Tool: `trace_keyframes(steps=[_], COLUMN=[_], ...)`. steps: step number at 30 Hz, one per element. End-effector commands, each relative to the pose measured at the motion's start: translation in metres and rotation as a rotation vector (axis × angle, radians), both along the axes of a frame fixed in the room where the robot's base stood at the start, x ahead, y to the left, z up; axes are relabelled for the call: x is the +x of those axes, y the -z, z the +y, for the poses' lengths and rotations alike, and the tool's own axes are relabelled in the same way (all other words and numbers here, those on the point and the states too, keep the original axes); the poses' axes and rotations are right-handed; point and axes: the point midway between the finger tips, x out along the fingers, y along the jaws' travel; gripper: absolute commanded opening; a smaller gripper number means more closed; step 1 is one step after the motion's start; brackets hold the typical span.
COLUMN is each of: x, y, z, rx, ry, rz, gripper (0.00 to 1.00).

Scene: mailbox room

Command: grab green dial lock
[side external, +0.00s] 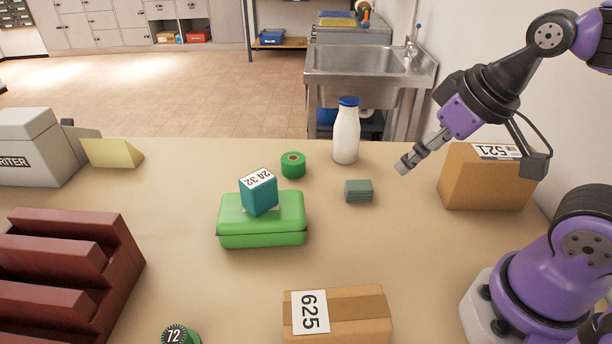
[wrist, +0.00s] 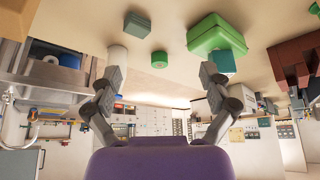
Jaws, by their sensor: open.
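The green dial lock (side external: 180,335) is at the bottom edge of the side view, left of centre. It has a dark dial face marked 72 and is partly cut off by the frame. I do not make it out in the wrist view. My gripper (side external: 405,164) is in the air above the right part of the table, far from the lock. In the wrist view my gripper (wrist: 161,74) has its two fingers spread wide, open with nothing between them.
A green case (side external: 262,230) carries a teal box (side external: 259,196). A green roll (side external: 293,165), white bottle (side external: 346,135) and grey-green block (side external: 358,190) stand nearby. Cardboard boxes (side external: 360,312) (side external: 482,182) lie front and right. A maroon rack (side external: 75,270) is left. Bare table lies between them.

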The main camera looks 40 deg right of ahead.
Motion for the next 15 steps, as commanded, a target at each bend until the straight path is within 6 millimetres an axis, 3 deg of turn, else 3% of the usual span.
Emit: trace_keyframes(steps=[15], x=[0.0055], y=[-0.0017], z=[0.0058], rx=[-0.003], ry=[-0.035], rz=[0.004], gripper=[0.75])
